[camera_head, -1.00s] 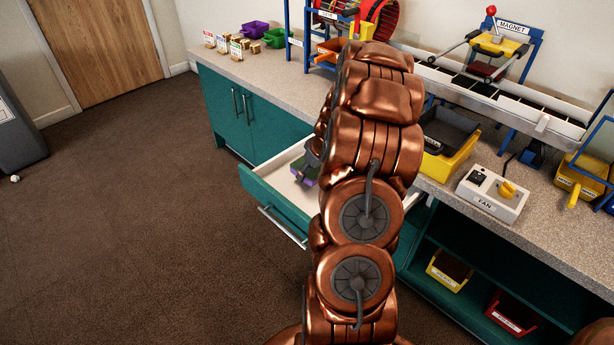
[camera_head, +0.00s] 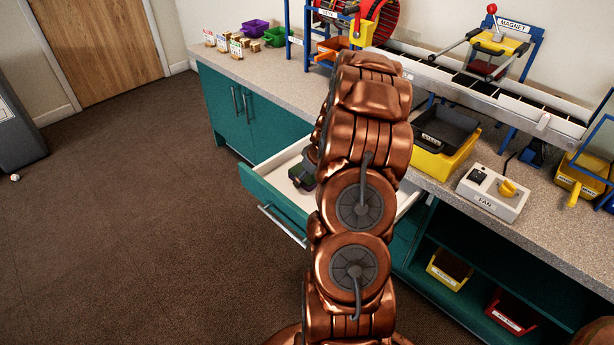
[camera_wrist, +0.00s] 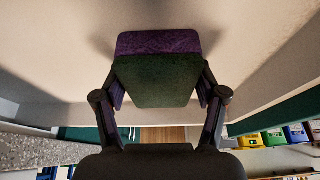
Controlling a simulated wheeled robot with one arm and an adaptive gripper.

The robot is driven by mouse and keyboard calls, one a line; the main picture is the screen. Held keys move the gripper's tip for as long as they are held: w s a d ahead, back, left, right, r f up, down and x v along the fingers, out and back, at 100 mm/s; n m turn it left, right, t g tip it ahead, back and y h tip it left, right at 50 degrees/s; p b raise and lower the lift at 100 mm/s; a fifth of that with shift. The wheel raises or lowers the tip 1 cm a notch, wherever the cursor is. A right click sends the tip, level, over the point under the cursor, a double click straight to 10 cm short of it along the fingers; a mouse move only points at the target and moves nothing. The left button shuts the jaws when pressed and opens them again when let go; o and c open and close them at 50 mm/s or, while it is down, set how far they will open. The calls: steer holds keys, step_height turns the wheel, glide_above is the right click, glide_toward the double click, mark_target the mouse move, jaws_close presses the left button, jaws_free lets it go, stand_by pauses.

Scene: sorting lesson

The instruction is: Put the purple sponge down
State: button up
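The purple sponge (camera_wrist: 158,43) has a purple layer and a dark green layer. It shows large in the wrist view, between the two fingers of my gripper (camera_wrist: 160,82). The fingers press on its left and right sides, so my gripper is shut on it. It is inside the open drawer (camera_head: 262,197), over the pale drawer floor. Shadows lie around it; I cannot tell if it touches the floor. In the head view my arm hides most of the gripper and sponge.
The drawer's teal front and pale walls surround the gripper closely. On the counter (camera_head: 275,85) stand a black tray on a yellow bin (camera_head: 432,165), a fan switch box (camera_head: 492,190) and a conveyor (camera_head: 480,95). Open shelves below hold a yellow bin (camera_head: 449,270) and a red bin (camera_head: 512,312).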

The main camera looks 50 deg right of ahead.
steer(key=shift+o, duration=1.4)
steer(key=shift+r, duration=0.1)
steer(key=shift+r, duration=0.2)
steer(key=v, duration=1.2)
steer(key=s+a+r+n+g+y, duration=0.1)
steer(key=s+a+r+g, duration=0.15)
steer(key=a, duration=1.05)
steer(key=s+a+r+g+y, duration=0.1)
steer(key=s+a+r, duration=0.25)
steer(key=a, duration=1.05)
steer(key=s+a+r+g+h, duration=0.1)
steer(key=s+a, duration=0.4)
steer(key=s, duration=0.5)
steer(key=s+a+r+g+h, duration=0.1)
steer(key=s+a+g, duration=0.2)
steer(key=s, duration=0.7)
steer(key=shift+a+r+m, duration=0.3)
steer(key=shift+a+m, duration=0.1)
steer(key=shift+a, duration=0.75)
